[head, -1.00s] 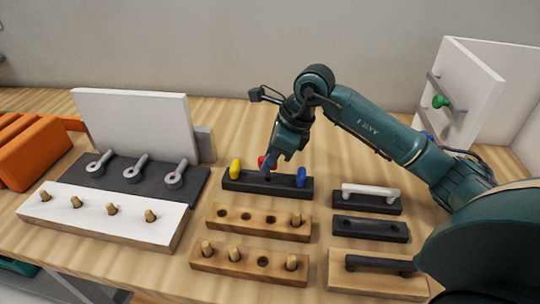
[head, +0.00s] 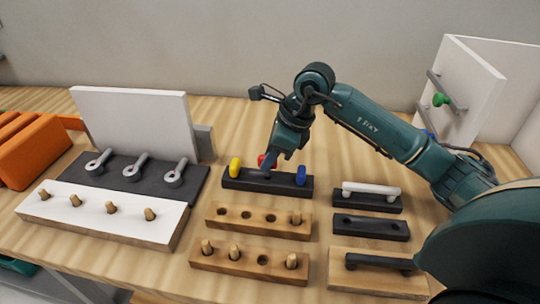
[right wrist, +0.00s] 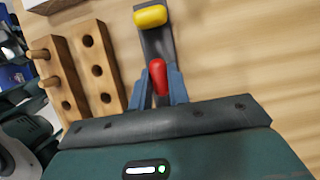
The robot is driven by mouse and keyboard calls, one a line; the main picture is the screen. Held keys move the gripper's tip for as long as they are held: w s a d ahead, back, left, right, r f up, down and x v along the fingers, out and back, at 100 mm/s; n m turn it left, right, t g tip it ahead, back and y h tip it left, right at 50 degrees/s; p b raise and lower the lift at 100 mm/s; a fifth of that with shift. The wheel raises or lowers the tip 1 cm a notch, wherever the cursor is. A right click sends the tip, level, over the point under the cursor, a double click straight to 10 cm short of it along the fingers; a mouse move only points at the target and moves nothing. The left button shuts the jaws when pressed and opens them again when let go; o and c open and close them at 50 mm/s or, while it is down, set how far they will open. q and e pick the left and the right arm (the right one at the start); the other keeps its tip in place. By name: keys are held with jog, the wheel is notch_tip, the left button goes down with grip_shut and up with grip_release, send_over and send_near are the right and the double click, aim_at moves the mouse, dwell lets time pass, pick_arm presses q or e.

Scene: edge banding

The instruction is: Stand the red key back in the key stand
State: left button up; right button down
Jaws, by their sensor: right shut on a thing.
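The red key (right wrist: 157,76) is between the two fingers of my right gripper (right wrist: 160,88) in the right wrist view, and the gripper is shut on it. In the head view only a bit of the red key (head: 262,160) shows beside my right gripper (head: 268,167). The black key stand (head: 240,183) is right below the gripper, with a yellow key (head: 234,166) standing at its left end and a blue key (head: 301,175) at its right end. Whether the red key's foot is seated in the stand is hidden. My left gripper is not in view.
Two wooden peg blocks (head: 256,221) lie in front of the stand. Handles on blocks (head: 369,205) stand to the right. An open white cabinet door (head: 470,85) is at the back right.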

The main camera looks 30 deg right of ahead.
jog(key=shift+f+b, duration=1.2)
jog(key=shift+b, duration=0.05)
dwell(1.5)
jog(key=c, duration=1.3)
grip_release()
jog(key=shift+o, duration=0.2)
jog(key=shift+r+p, duration=1.65)
jog(key=shift+r, duration=0.85)
